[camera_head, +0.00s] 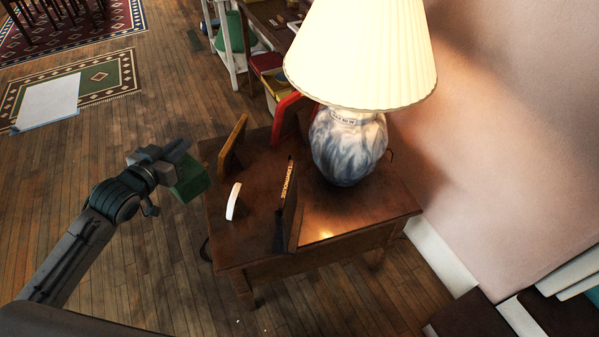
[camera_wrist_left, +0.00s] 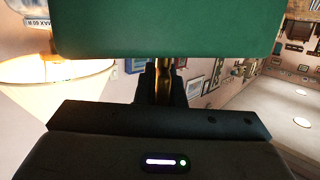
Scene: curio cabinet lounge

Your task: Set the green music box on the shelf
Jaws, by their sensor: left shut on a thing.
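The green music box (camera_head: 190,180) is held in my left gripper (camera_head: 178,165), which is shut on it. The box is up beside the left edge of the wooden side table (camera_head: 235,250), apart from the lamp. In the left wrist view the green box (camera_wrist_left: 165,28) fills the top of the picture, in front of the dark gripper body (camera_wrist_left: 160,120). The fingertips are mostly hidden by the box. My right gripper is not in view. I cannot pick out the shelf with certainty.
A lamp with a pleated shade (camera_head: 362,55) and marbled base (camera_head: 348,148) stands on the table. Upright frames (camera_head: 288,210), (camera_head: 232,143) and a small white piece (camera_head: 233,201) stand there too. A white stand (camera_head: 228,45) is behind. Open wooden floor (camera_head: 150,100) lies left.

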